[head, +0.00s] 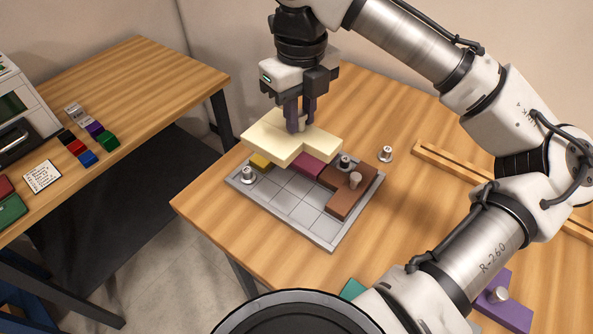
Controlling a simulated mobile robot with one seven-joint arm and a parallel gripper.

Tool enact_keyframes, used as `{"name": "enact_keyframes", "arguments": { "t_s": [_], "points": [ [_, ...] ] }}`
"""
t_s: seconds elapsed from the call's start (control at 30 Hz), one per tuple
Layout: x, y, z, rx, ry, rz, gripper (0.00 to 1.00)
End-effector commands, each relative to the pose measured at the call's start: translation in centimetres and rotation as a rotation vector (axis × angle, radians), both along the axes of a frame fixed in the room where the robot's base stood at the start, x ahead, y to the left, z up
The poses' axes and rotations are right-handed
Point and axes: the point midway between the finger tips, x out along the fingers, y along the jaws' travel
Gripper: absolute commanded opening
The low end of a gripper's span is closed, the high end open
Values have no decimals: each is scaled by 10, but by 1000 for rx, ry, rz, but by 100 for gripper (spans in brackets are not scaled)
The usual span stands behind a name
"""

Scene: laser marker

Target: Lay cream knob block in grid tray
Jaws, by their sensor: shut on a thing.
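The cream knob block (277,142) is a flat, stepped pale piece with a knob on top. My gripper (299,126) points down and is shut on that knob. The block hangs level over the back part of the grey grid tray (327,240) and hides much of that part. In the tray, a brown block (343,201) with a knob fills the right side. A maroon block (312,167) and a yellow block (260,161) show partly from under the cream block. The front left and middle grid cells are bare.
A metal knob (249,176) stands at the tray's left corner, and another (386,154) stands on the table right of it. A purple block (508,306) and a teal block (352,289) lie in front. A wooden rail (449,165) lies at right. A second table (150,72) holds small coloured blocks.

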Motion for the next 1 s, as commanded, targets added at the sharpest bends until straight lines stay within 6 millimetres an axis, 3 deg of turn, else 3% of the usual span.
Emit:
{"name": "enact_keyframes", "arguments": {
  "t_s": [0.2, 0.33, 0.8, 1.0],
  "points": [
    [-1, -1, -58, -3, 2, -2, 0],
    [-1, -1, -85, -1, 1, -2, 0],
    [0, 0, -137, -1, -1, -2, 0],
    [0, 0, -140, 0, -1, -2, 0]
  ]
}}
